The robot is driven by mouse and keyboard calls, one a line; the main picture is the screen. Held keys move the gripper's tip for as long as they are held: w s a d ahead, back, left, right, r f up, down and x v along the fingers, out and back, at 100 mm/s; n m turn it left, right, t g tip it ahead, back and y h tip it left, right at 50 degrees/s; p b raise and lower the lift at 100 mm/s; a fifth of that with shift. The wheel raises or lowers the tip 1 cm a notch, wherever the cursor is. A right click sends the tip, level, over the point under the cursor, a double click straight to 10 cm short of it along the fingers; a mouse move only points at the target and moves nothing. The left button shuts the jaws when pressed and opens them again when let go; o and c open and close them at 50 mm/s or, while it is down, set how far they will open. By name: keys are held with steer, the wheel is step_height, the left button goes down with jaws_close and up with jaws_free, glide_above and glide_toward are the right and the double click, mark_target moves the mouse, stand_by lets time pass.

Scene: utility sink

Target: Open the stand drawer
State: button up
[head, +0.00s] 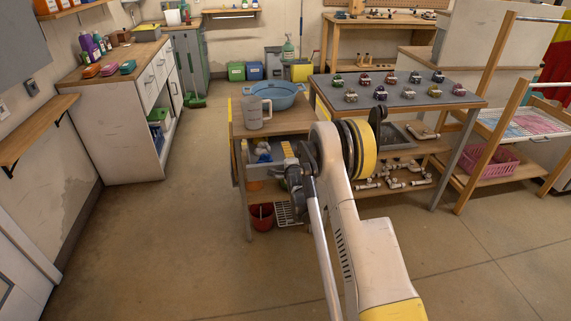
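A wooden stand (240,127) is in the middle of the head view, with a light blue basin and a grey mug on its top. Below the top is a grey, box-like opening holding small white and yellow items (262,153). I cannot tell whether this is the drawer or an open shelf, and no handle is clear. My gripper (292,172) is small and dark, in front of the stand's right part at about the height of that opening. My arm hides the stand's right side. Whether my fingers are open, or touch the stand, is too small to tell.
A red bucket (262,216) and a white rack (288,213) are low at the stand. A grey-topped table (400,98) with several small parts adjoins on the right. A cabinet (122,120) lines the left wall. Floor (170,240) left of the stand is clear.

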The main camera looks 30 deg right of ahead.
steer(key=shift+r, duration=0.6)
steer(key=shift+v, duration=1)
steer(key=v, duration=0.2)
steer(key=shift+s+a+r, duration=0.1)
steer(key=shift+s+r, duration=0.2)
steer(key=c, duration=0.9)
steer(key=shift+s+a+r, duration=0.15)
steer(key=shift+s+a, duration=0.25)
steer(key=shift+s, duration=1)
steer(key=shift+s+a+r, duration=0.15)
steer(key=shift+s+a, duration=0.25)
steer(key=shift+s, duration=1)
steer(key=shift+s+a+r, duration=0.15)
steer(key=shift+s+a, duration=0.25)
steer(key=shift+s, duration=1)
